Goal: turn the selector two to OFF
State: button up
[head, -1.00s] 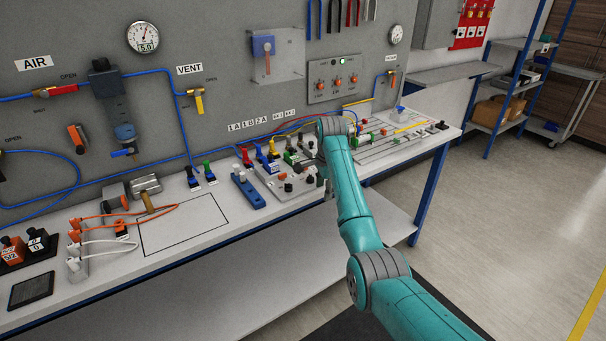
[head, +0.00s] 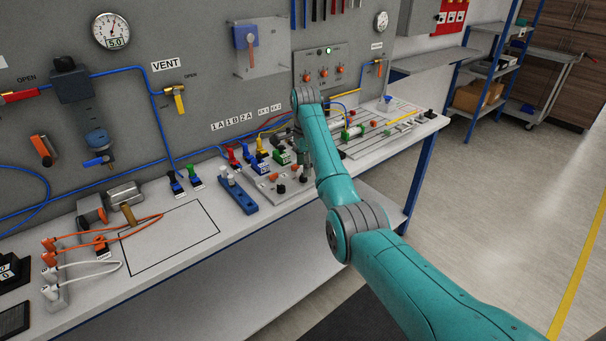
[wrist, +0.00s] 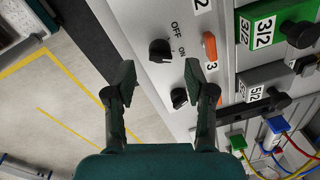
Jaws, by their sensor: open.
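A black selector knob (wrist: 160,50) with OFF and ON printed beside it stands on a pale panel in the wrist view. The labels 2 and 3 are printed nearby, and I cannot tell surely which number belongs to it. Its pointing direction is too small to read. A second black knob (wrist: 179,98) is by my right finger, partly covered. My gripper (wrist: 159,78) is open and empty, with its fingers on either side below the first knob in the picture; contact does not show. In the head view the panel (head: 262,186) lies partly behind my arm.
An orange part (wrist: 210,46) sits beside the knobs. Valve blocks, one green and marked 3/2 (wrist: 268,35), and coloured hoses crowd the right side. A blue-based block (head: 238,195) stands left of the panel. An outlined area (head: 170,238) on the bench is clear.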

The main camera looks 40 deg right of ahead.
jog(key=shift+w+f, duration=0.1)
jog(key=shift+f, duration=1.85)
jog(key=shift+c, duration=0.2)
grip_shut()
